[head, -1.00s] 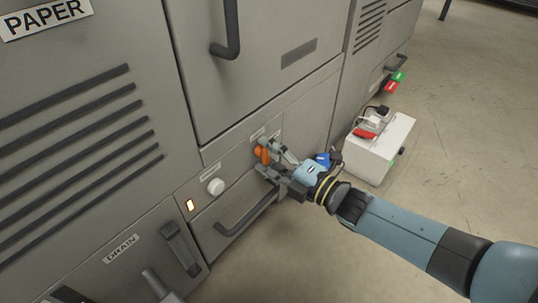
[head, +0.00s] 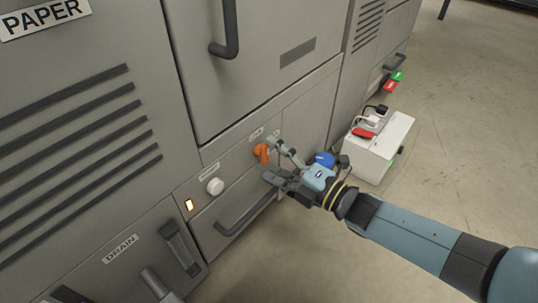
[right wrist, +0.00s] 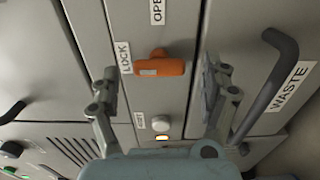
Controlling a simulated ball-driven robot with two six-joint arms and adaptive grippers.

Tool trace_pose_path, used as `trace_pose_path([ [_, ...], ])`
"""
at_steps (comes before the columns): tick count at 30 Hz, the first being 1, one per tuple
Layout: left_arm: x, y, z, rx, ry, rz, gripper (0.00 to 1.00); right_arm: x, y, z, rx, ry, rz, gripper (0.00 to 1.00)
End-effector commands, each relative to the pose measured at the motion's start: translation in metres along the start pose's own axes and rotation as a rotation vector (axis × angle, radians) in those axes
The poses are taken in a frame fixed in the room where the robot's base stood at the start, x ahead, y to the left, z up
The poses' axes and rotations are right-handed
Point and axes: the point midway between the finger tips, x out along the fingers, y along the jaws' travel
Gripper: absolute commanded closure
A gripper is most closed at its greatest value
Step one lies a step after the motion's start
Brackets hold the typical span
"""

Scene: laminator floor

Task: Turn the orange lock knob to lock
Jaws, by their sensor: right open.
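The orange lock knob (head: 262,152) is on the grey machine's front panel, right of a white round knob. In the right wrist view the orange knob (right wrist: 160,67) lies crosswise, its pale-marked end toward the LOCK label (right wrist: 123,57). The OPEN label (right wrist: 157,11) is above it in that view. My right gripper (head: 271,161) is open and empty just in front of the panel. In the right wrist view its fingers (right wrist: 158,84) stand wide on both sides of the knob, with gaps. My left gripper is out of view.
A white knob (head: 215,186) and a lit switch (head: 189,205) are left of the orange knob. A dark drawer handle (head: 246,214) is below it. A white box (head: 380,150) stands on the floor at right. Open floor lies in front of the machine.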

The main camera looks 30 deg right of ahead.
Motion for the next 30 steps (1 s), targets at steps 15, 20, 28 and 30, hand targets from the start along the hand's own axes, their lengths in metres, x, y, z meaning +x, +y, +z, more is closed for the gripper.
trace_pose_path([
  [15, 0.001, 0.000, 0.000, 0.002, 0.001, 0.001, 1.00, -0.097, -0.001, 0.000, -0.003, 0.001, -0.003, 0.19],
  [20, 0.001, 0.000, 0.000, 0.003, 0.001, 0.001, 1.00, -0.102, 0.000, 0.000, -0.002, 0.000, 0.000, 0.19],
  [28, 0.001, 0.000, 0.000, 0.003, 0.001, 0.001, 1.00, -0.102, 0.000, 0.000, -0.002, 0.000, 0.000, 0.19],
  [30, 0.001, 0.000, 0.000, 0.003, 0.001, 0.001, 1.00, -0.102, 0.000, 0.000, -0.002, 0.000, -0.001, 0.19],
])
